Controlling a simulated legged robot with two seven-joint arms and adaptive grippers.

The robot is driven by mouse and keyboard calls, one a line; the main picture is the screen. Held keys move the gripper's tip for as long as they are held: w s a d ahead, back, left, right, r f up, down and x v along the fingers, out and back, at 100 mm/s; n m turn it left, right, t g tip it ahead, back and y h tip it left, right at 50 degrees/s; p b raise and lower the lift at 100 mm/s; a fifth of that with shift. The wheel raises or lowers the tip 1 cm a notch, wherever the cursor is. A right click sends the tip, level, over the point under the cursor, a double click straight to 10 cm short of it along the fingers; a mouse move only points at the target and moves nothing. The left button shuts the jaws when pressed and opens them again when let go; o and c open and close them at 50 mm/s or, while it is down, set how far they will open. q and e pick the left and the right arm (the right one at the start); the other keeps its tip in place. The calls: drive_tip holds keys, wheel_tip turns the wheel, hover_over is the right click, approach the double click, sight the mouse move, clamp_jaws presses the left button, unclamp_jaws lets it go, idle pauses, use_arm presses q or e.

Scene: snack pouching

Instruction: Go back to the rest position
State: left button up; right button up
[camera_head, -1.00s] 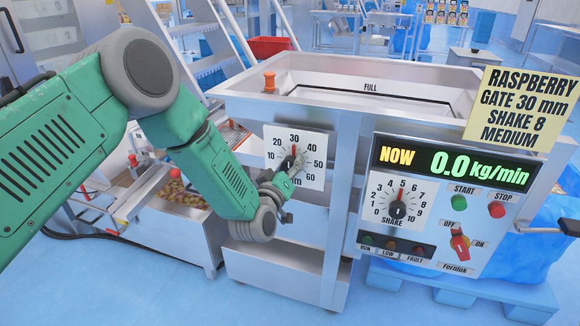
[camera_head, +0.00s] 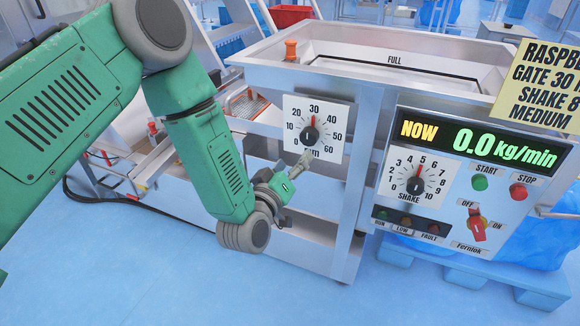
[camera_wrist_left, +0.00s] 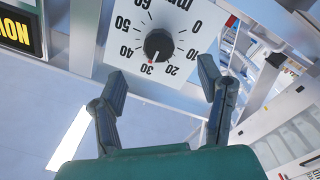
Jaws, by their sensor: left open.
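My left gripper (camera_head: 292,178) is open and empty, just below the gate dial (camera_head: 310,134) on the front of the steel machine. The fingers stand apart from the knob. In the left wrist view, the two fingers (camera_wrist_left: 168,98) are spread, with the dial (camera_wrist_left: 150,45) upside down beyond them. The dial's red pointer is at about 30 on the millimetre scale. My right gripper is not in view.
Right of the dial is a control panel (camera_head: 448,221) reading 0.0 kg/min, with a shake knob (camera_head: 415,186) near 5 and a red switch (camera_head: 476,228). A yellow card (camera_head: 538,84) hangs above it. Open blue floor (camera_head: 300,290) lies in front.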

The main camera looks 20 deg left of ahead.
use_arm(q)
drive_tip(key=shift+s+a, duration=0.1)
drive_tip(key=shift+s, duration=0.85)
drive_tip(key=shift+f, duration=0.1)
drive_tip(key=s+a+f+m+g+p, duration=0.15)
drive_tip(key=s+f+m+g, duration=0.25)
drive_tip(key=s+f+g, duration=0.8)
drive_tip(key=s+a+f+m+g, duration=0.1)
drive_tip(key=s+a+f+g, duration=0.1)
drive_tip(key=s, duration=0.9)
drive_tip(key=s+a+f+m+g+y+p, duration=0.1)
drive_tip(key=s+a+f+m+g, duration=0.1)
drive_tip(key=s, duration=1)
wheel_tip(320, 180, down, 3)
drive_tip(key=shift+a+f+g, duration=0.2)
drive_tip(key=shift+a+g, duration=0.6)
drive_tip(key=shift+a, duration=0.35)
drive_tip(key=shift+w, duration=0.1)
